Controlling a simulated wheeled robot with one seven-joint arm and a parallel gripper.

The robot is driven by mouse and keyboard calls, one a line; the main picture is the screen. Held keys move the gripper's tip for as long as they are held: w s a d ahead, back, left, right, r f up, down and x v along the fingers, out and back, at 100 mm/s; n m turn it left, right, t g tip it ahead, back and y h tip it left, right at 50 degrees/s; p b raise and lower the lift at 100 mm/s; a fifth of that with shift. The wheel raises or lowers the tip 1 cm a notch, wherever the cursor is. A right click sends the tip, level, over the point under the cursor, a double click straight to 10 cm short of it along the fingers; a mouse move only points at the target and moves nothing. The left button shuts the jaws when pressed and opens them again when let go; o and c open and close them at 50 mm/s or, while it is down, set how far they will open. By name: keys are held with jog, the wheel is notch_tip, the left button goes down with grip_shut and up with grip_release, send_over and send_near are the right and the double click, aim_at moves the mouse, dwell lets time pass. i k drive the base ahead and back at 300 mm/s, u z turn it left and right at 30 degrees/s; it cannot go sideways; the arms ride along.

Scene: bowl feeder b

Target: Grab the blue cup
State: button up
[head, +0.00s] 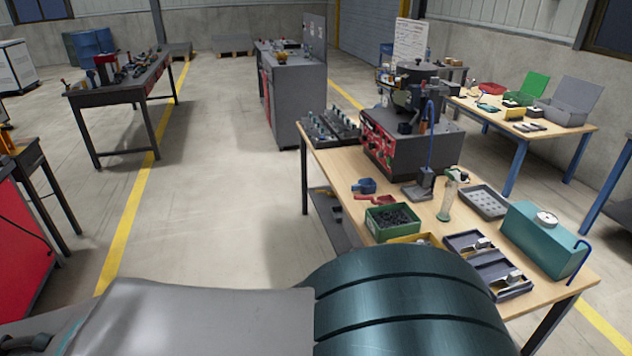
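A small dark-blue object (364,186) lies near the left edge of the wooden workbench (335,163). It is too small to tell whether it is the blue cup. A red piece (375,200) lies just in front of it. No other clear blue cup shows on this bench. My gripper is not in view; only large links of my arm fill the bottom of the head view and hide part of the bench's near side.
The bench holds a bowl feeder machine (411,140), a green bin of dark parts (392,221), a glass cylinder (446,200), grey trays (484,201) and a teal box (540,240). Open floor (220,200) lies left. Other tables stand behind.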

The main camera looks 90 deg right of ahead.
aim_at(363, 187)
jog(key=z, duration=1.9)
jog(key=i, duration=2.5)
jog(key=z, duration=2.95)
jog(key=i, duration=1)
